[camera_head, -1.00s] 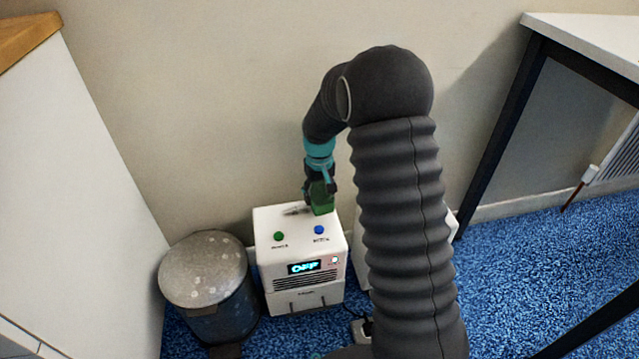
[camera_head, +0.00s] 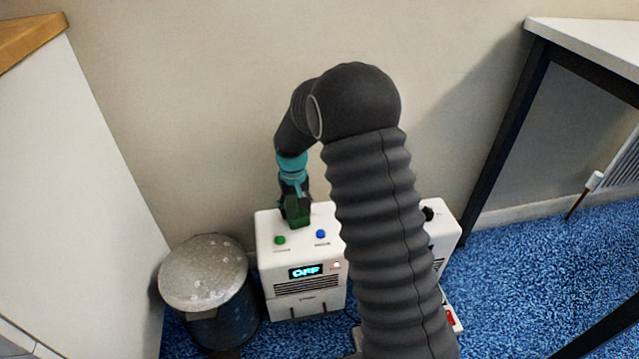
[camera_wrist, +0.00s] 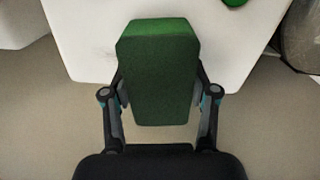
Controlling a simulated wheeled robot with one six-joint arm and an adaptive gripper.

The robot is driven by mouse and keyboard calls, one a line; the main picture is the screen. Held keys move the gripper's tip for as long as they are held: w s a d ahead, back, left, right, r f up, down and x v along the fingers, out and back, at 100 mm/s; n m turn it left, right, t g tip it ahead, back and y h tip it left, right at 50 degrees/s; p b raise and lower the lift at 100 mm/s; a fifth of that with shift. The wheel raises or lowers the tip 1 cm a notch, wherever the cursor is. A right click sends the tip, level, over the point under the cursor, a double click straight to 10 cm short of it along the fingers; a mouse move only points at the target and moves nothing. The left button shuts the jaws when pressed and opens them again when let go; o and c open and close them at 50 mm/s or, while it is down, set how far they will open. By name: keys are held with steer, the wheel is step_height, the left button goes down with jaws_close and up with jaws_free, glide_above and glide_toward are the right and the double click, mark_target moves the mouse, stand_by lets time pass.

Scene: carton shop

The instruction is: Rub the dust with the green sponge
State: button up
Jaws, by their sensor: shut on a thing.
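The green sponge (camera_head: 297,215) is held in my gripper (camera_head: 295,201), low over or on the top of the white machine (camera_head: 305,258); I cannot tell whether it touches. In the wrist view the sponge (camera_wrist: 158,60) sits between both fingers of my gripper (camera_wrist: 160,95), with the white machine top (camera_wrist: 85,35) beyond it. No dust shows clearly on the machine top now; the sponge and gripper cover part of that surface.
The machine has a green button (camera_head: 280,240), a blue button (camera_head: 321,234) and a display (camera_head: 305,271) reading OFF. A lidded bin (camera_head: 205,275) stands at its left. A second white unit (camera_head: 440,225) is partly behind my arm. The wall (camera_head: 200,120) is close behind.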

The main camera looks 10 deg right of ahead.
mark_target(322, 213)
steer(key=shift+a+f, duration=0.2)
steer(key=shift+a, duration=0.3)
steer(key=shift+a+r, duration=0.2)
steer(key=shift+a, duration=1.3)
steer(key=d, duration=0.3)
steer(key=shift+d+f, duration=0.15)
steer(key=shift+d, duration=4.1)
step_height(322, 213, up, 8)
steer(key=p, duration=0.5)
steer(key=shift+a, duration=0.1)
